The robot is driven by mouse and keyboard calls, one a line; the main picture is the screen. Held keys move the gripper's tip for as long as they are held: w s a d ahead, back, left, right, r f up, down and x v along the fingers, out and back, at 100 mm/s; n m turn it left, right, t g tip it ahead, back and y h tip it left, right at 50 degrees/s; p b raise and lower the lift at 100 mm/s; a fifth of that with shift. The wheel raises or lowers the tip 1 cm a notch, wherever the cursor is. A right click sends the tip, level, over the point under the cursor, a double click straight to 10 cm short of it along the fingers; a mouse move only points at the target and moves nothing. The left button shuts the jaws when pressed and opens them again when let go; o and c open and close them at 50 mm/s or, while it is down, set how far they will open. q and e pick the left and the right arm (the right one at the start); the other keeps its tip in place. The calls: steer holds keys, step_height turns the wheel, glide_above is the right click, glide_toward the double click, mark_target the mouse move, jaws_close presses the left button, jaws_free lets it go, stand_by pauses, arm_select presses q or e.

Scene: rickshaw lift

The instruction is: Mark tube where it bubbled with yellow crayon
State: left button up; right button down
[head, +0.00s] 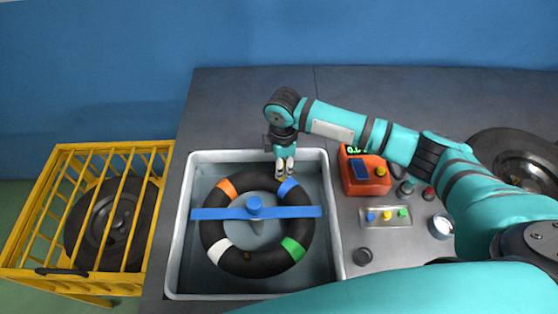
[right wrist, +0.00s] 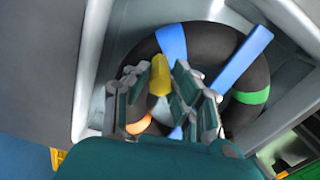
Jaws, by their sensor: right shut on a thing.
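The black tube (head: 305,228) lies flat in the grey basin, with orange, blue, green and white bands around it. A blue bar (head: 220,214) with a round knob crosses over it. My right gripper (head: 285,172) is at the tube's far edge, close to the blue band. In the right wrist view my right gripper (right wrist: 170,88) is shut on the yellow crayon (right wrist: 160,75), whose yellow end shows near the fingertips, above the tube (right wrist: 224,40). I cannot tell whether the crayon touches the tube. My left gripper is not in view.
The basin (head: 336,235) has raised pale rims. Right of it are a red-orange box (head: 365,175), a tray (head: 375,224) with blue, yellow and green pieces, and several small containers. A yellow cage (head: 20,240) with a wheel stands left. A wheel (head: 515,155) lies far right.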

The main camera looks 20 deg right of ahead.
steer(key=shift+a+f, duration=0.1)
stand_by(0.4)
steer(key=shift+w+a, duration=0.65)
steer(key=shift+w, duration=0.1)
steer(key=shift+s+d, duration=0.1)
steer(key=shift+s+d+r+p, duration=0.2)
steer(key=shift+p, duration=0.2)
steer(key=shift+s+d+f+p, duration=0.15)
steer(key=shift+s+d+p, duration=0.35)
steer(key=shift+w+a, duration=0.1)
steer(key=shift+w+a, duration=0.7)
steer(key=shift+d, duration=0.1)
